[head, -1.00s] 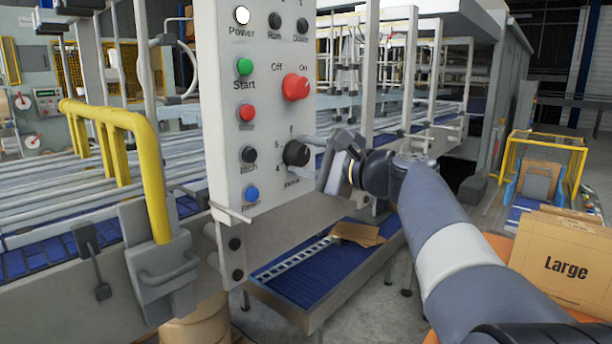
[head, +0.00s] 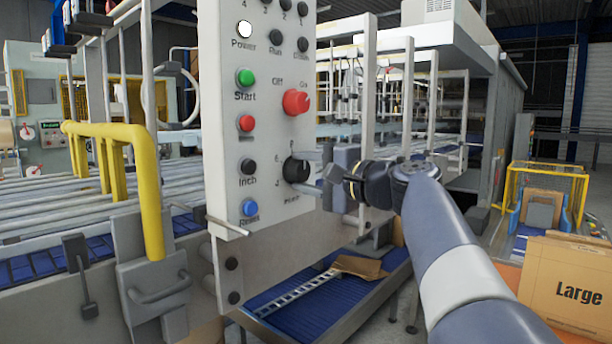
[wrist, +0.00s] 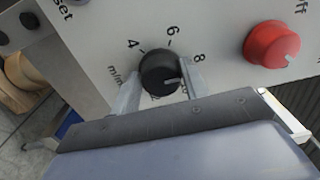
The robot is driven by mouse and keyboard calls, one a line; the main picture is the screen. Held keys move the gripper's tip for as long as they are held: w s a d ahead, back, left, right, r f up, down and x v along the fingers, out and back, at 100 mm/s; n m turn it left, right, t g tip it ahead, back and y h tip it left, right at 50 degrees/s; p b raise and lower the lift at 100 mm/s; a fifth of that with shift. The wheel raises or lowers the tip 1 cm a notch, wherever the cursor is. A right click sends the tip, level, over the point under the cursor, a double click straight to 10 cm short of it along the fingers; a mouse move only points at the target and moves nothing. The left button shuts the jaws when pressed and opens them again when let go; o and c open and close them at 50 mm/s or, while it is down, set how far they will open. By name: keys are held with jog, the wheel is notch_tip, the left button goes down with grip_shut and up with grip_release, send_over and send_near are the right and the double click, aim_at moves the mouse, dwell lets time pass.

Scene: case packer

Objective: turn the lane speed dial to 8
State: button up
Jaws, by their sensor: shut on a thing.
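The lane speed dial is a black round knob (head: 296,170) low on the grey control panel (head: 225,130). It shows large in the wrist view (wrist: 158,70), with the numbers 4, 6 and 8 around it. Its pale pointer line points right and slightly down in that view, a little below the direction of the 8. My gripper (wrist: 158,84) is shut on the dial, one finger on each side of it. In the head view my gripper (head: 305,172) reaches the dial from the right. The fingers and wrist hide part of the scale's lower side.
A red Off/On selector (head: 296,102) sits just above the dial; it is also close by in the wrist view (wrist: 270,44). Push buttons, including blue Reset (head: 249,207), line the panel's left side. A blue conveyor (head: 330,303) runs below. A Large carton (head: 565,285) stands at right.

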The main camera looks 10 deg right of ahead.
jog(key=o, duration=1)
jog(key=shift+c, duration=0.2)
jog(key=v, duration=1)
jog(key=shift+s+d+b, duration=0.25)
jog(key=shift+s+b, duration=0.05)
jog(key=shift+b, duration=0.15)
jog(key=p+x, duration=0.1)
jog(key=x, duration=1)
jog(key=shift+s+d, duration=0.1)
